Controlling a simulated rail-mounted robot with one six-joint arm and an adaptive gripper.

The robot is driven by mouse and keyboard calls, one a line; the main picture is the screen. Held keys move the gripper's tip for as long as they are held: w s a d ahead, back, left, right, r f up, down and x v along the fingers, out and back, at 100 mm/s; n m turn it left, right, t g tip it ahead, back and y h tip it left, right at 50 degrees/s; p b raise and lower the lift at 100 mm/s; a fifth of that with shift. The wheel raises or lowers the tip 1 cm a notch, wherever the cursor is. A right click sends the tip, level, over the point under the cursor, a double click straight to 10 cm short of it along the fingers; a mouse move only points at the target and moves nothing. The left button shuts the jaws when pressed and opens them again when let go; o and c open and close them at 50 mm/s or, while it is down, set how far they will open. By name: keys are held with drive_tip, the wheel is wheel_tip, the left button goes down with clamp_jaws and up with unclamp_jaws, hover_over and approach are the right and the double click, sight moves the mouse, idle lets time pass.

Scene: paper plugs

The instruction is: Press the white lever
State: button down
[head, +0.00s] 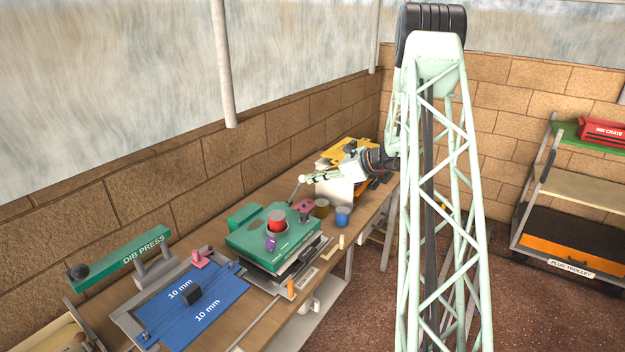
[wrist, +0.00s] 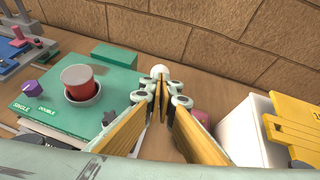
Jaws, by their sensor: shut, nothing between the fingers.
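The white lever shows as a round white knob (head: 302,178) on a thin dark stem, at the back right of the green machine in the head view. In the wrist view its white knob (wrist: 160,70) sits just beyond my fingertips, and the stem is hidden behind my fingers. My gripper (head: 312,178) is shut and empty, reaching in from the right at about knob height. In the wrist view the fingertips of my gripper (wrist: 160,88) meet right in front of the knob. I cannot tell whether they touch it.
The green machine (head: 246,242) carries a red cylinder (head: 277,220) and a purple knob (head: 271,244). A pink block (head: 303,205), an olive cup (head: 321,208) and a blue cup (head: 343,217) stand nearby. A white box (wrist: 245,128) stands close on the right, and the brick wall runs behind.

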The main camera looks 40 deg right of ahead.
drive_tip(key=f+v, duration=0.1)
drive_tip(key=v, duration=1.2)
drive_tip(key=shift+s+d+f+b, duration=0.2)
drive_tip(key=shift+s+d+b, duration=0.1)
drive_tip(key=shift+b, duration=0.05)
idle(0.3)
